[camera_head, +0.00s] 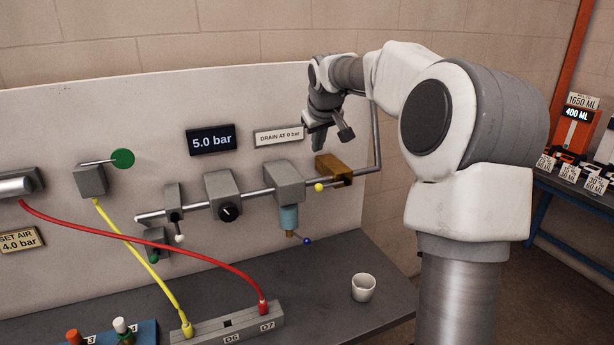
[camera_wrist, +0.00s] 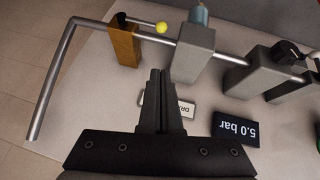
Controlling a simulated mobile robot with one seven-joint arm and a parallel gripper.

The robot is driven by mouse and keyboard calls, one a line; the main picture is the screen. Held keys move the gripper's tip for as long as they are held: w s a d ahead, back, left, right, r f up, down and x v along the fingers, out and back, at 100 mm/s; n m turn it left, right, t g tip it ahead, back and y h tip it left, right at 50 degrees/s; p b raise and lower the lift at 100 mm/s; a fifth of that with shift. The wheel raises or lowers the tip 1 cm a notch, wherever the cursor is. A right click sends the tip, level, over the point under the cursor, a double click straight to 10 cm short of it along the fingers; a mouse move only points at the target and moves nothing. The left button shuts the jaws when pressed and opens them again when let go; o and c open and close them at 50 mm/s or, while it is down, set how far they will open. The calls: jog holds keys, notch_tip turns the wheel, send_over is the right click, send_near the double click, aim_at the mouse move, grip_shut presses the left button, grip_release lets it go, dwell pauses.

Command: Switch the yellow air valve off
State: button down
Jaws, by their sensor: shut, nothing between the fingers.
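The yellow air valve is a brass block (camera_head: 332,167) on the metal pipe at the right end of the panel, with a yellow ball knob (camera_head: 319,187) on its lever.
A grey block with a blue bowl (camera_head: 289,217) hangs left of the valve. A regulator with a black knob (camera_head: 228,212) is farther left. The pipe bends upward at right. A 5.0 bar display (camera_head: 211,139) and a drain sign (camera_head: 279,136) are above. A white cup (camera_head: 363,287) stands on the bench.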

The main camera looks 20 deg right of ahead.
jog(key=shift+w+d+f, duration=0.1)
jog(key=shift+w, duration=0.2)
jog(key=shift+f, duration=0.1)
jog(key=p, duration=0.2)
send_over(317, 190)
notch_tip(317, 190, down, 10)
jog(key=shift+f, duration=0.9)
jog(key=shift+f, duration=0.1)
jog(key=shift+f+b, duration=0.15)
jog(key=shift+b, duration=0.55)
